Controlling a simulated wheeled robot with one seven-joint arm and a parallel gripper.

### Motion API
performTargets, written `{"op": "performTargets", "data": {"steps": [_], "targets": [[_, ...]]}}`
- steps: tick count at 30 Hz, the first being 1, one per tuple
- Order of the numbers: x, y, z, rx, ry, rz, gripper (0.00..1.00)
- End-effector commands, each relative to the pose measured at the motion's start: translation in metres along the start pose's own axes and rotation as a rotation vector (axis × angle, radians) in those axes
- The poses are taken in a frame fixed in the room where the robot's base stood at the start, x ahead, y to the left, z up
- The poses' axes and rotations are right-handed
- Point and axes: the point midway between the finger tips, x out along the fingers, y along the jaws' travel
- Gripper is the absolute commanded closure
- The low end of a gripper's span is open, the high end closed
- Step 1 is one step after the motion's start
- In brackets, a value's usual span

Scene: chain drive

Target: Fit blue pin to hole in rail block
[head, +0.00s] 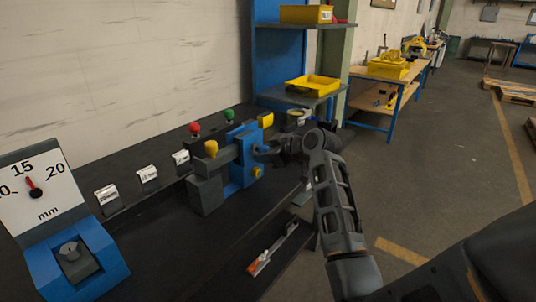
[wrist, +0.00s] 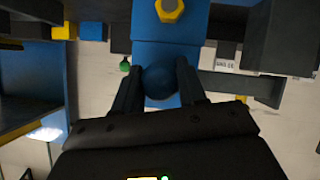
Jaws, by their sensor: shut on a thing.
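My gripper (head: 264,151) is at the right face of an upright blue block (head: 240,158) on the dark bench. In the wrist view its two fingers (wrist: 159,82) are shut on a rounded dark-blue knob (wrist: 160,79), which appears to be the blue pin's head. The knob lies against or just in front of the blue block (wrist: 178,38); whether the pin is in a hole cannot be told. The pin's shaft and the hole are hidden. A yellow hex piece (wrist: 169,9) is on the block, also in the head view (head: 257,172). A grey rail (head: 222,154) meets the block.
Red (head: 195,128) and green (head: 229,114) knobs stand behind the rail. A yellow knob (head: 211,148) is at its left end. A dial gauge (head: 40,188) and small label cards (head: 148,174) are at left. Blue shelving (head: 308,91) rises behind. Floor at right is open.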

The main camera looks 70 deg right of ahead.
Motion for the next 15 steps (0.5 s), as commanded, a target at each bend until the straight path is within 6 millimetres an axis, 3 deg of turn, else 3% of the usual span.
{"op": "performTargets", "data": {"steps": [8, 9, 15], "targets": [[0.0051, 0.0003, -0.0039, -0.001, 0.002, 0.001, 1.00], [0.0049, 0.0004, -0.0039, -0.001, 0.002, 0.002, 0.56], [0.0048, 0.0002, -0.0035, 0.000, 0.001, 0.001, 0.37]]}}
